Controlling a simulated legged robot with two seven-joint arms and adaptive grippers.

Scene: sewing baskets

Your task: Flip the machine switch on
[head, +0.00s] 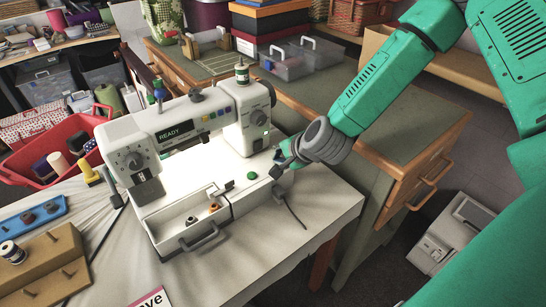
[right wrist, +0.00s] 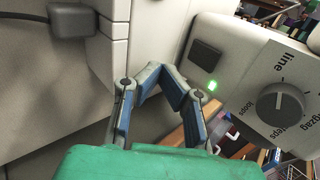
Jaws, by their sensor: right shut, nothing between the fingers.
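The white sewing machine (head: 185,126) stands on a cloth-covered table. Its display (head: 168,132) reads READY, and the area under its arm is brightly lit. In the right wrist view, a black rocker switch (right wrist: 206,55) sits on the white housing, with a lit green light (right wrist: 212,86) beside it. A dark selector dial (right wrist: 280,104) is to their right. My right gripper (head: 281,164) is beside the machine's right side, low down. In the right wrist view its fingers (right wrist: 165,73) are closed together and empty, left of and below the switch, apparently not touching it. My left gripper is out of view.
A dark cable (head: 290,208) with a plug block lies by the machine's right front. An open drawer (head: 190,222) juts from its base. A green-topped wooden desk (head: 385,165) stands close behind my right arm. A red basket (head: 55,150) is at the left.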

